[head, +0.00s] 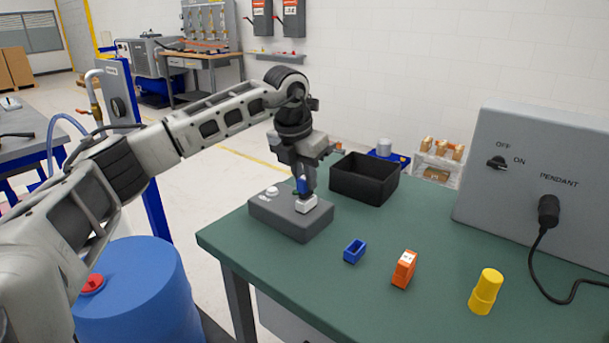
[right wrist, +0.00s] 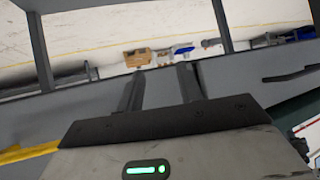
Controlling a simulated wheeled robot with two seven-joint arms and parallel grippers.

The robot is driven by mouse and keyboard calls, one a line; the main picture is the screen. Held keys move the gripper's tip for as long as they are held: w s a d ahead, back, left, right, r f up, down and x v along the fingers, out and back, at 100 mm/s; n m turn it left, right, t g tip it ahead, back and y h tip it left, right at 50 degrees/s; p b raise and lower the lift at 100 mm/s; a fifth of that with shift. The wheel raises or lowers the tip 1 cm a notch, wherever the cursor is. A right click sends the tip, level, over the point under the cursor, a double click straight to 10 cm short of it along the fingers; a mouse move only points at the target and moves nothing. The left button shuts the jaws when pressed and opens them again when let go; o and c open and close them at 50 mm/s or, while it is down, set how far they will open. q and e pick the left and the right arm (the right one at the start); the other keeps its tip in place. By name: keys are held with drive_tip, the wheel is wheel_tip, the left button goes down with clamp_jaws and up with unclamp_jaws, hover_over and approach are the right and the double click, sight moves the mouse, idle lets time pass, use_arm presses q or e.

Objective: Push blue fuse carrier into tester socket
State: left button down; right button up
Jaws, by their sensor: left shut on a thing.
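The grey tester box (head: 275,216) sits near the table's left edge, with a white round knob (head: 272,192) and a pale block (head: 306,204) on its top. My left gripper (head: 306,188) points down over that pale block and is shut on the blue fuse carrier (head: 301,186). Little of the carrier shows, and I cannot tell how deep it sits in the socket. My right gripper (right wrist: 160,85) shows in the right wrist view, its two fingers apart with nothing between them.
A black bin (head: 364,180) stands behind the tester. A blue open piece (head: 354,251), an orange block (head: 403,268) and a yellow cylinder (head: 486,291) stand on the green table (head: 420,225). A grey pendant panel (head: 540,170) with a cable is at right. A blue drum (head: 135,295) stands at lower left.

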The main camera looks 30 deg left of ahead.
use_arm(q)
drive_tip(key=shift+f+b, duration=0.8)
drive_tip(key=shift+f, duration=0.5)
drive_tip(key=c, duration=1.2)
unclamp_jaws()
drive_tip(key=shift+c, duration=0.2)
drive_tip(key=shift+r+p, duration=0.65)
drive_tip(key=shift+r, duration=0.1)
drive_tip(key=shift+r+p, duration=1.95)
drive_tip(key=shift+r, duration=0.35)
